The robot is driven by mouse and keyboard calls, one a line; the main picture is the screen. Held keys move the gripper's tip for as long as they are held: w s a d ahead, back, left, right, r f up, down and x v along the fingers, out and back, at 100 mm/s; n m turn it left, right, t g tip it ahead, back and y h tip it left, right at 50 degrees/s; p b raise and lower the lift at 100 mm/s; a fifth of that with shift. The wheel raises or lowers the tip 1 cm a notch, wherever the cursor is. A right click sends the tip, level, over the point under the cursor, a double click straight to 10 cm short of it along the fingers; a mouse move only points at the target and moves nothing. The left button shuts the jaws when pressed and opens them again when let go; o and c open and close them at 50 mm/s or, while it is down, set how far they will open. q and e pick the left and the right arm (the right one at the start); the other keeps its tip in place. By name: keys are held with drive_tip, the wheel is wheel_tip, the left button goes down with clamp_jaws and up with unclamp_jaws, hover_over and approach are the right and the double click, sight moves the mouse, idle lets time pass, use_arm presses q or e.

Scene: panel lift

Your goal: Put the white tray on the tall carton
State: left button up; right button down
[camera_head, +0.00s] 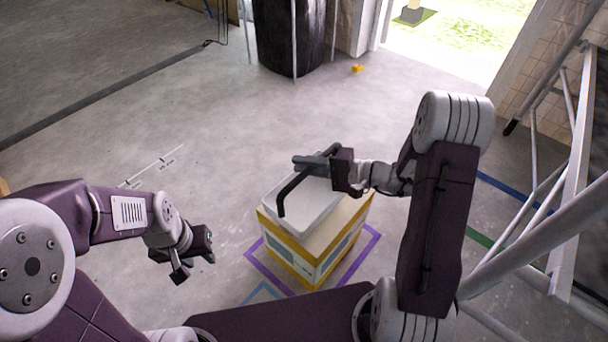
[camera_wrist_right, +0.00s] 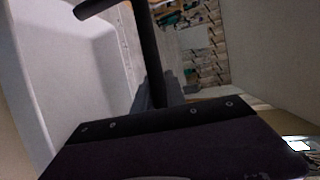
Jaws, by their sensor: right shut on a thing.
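The white tray (camera_head: 318,207) is at the top of the tall carton (camera_head: 318,262), which is yellow and white, in the head view. It looks level and covers much of the carton's top; I cannot tell for sure whether it rests fully on it. A black bent handle (camera_head: 288,190) rises over the tray. My right gripper (camera_head: 312,163) is shut on the handle, above the tray's far side. The right wrist view shows the tray's pale wall (camera_wrist_right: 80,60) and the dark handle bar (camera_wrist_right: 143,45). My left gripper (camera_head: 196,266) is open and empty, left of the carton.
The carton stands inside a purple floor outline (camera_head: 368,250). Metal scaffold bars (camera_head: 540,225) stand at the right. A dark drum (camera_head: 288,35) and a small yellow object (camera_head: 357,69) are further back. The floor left of the carton is clear.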

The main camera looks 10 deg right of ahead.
wheel_tip(320, 180, down, 3)
drive_tip(key=shift+f+b, duration=0.2)
drive_tip(key=shift+b, duration=0.7)
drive_tip(key=shift+f, duration=0.2)
drive_tip(key=c, duration=1.4)
unclamp_jaws()
drive_tip(key=shift+o, duration=0.2)
drive_tip(key=shift+r, duration=0.1)
